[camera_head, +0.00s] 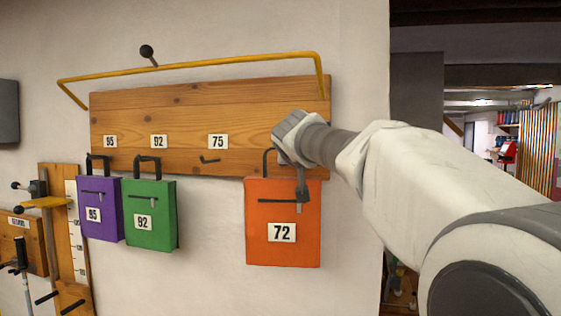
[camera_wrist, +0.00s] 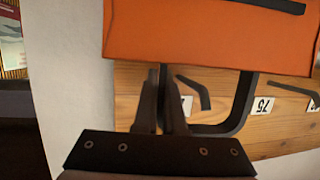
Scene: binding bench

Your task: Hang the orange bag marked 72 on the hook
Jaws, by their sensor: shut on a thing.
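The orange bag (camera_head: 282,225), marked 72, hangs upright from my gripper (camera_head: 301,195) in front of the right end of the wooden board's lower edge. Its dark handle (camera_head: 267,160) loops up on the left of the fingers. In the wrist view the orange bag (camera_wrist: 215,35) fills the top. My gripper (camera_wrist: 160,78) is shut on the bag's dark handle (camera_wrist: 242,105). A dark hook (camera_wrist: 203,92) beside a partly hidden label shows through the handle loop. I cannot tell whether the loop is around this hook or in front of it.
The wooden board (camera_head: 170,100) has labels 95, 92 and 75. The hook (camera_head: 210,160) under 75 is bare. A purple bag (camera_head: 100,222) and a green bag (camera_head: 150,228) hang to the left. A yellow rail (camera_head: 200,64) juts out above the board.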

